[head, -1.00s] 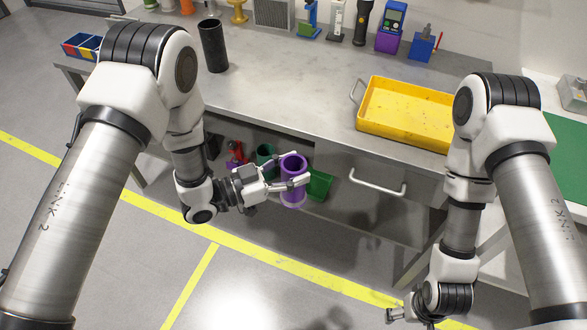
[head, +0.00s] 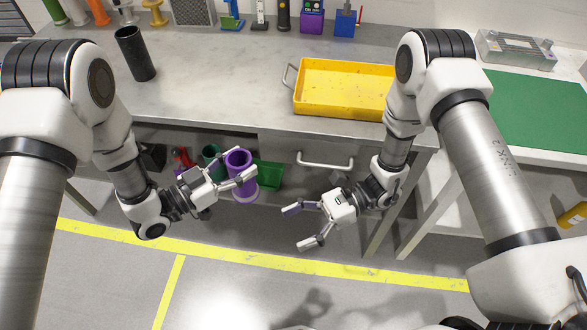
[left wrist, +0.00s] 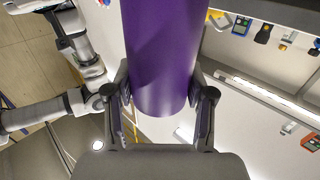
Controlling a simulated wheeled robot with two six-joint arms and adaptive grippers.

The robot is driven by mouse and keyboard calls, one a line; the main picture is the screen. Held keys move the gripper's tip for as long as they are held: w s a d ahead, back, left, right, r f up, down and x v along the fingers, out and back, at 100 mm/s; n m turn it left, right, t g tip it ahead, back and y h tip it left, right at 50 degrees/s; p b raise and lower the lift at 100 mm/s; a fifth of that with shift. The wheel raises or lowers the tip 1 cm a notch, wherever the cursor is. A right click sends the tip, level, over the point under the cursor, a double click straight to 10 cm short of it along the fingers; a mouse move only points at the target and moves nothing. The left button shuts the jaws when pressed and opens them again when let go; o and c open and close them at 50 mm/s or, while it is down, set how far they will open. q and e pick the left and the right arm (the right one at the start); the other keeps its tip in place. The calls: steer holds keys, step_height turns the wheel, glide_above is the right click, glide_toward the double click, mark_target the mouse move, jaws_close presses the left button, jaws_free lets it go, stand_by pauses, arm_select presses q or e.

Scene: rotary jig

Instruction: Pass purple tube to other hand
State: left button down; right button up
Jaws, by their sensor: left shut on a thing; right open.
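The purple tube (head: 240,174) is upright in the head view, in front of the bench's edge, with its open top facing up. My left gripper (head: 244,180) is shut on it, one finger on each side. In the left wrist view the tube (left wrist: 163,55) fills the middle between the two fingers of the left gripper (left wrist: 160,105). My right gripper (head: 298,227) is open and empty, to the right of the tube and lower in the picture. Its fingers point left toward the tube, with a clear gap between.
The grey bench (head: 215,85) holds a yellow tray (head: 345,112) and a black cylinder (head: 140,60). A drawer handle (head: 325,165) sticks out above the right gripper. Green (head: 268,178) and red (head: 182,158) items sit under the bench. A green-topped table (head: 525,105) stands at right.

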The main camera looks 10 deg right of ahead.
steer(key=w+d+r+m+t+y, duration=0.15)
steer(key=w+r+t, duration=0.35)
steer(key=w, duration=0.7)
steer(key=shift+y, duration=0.25)
steer(key=a, duration=1.2)
steer(key=shift+w+f, duration=0.15)
steer(key=shift+w, duration=0.15)
steer(key=shift+s, duration=0.1)
steer(key=c, duration=1.4)
arm_select(q)
steer(key=shift+c, duration=1.6)
jaws_free()
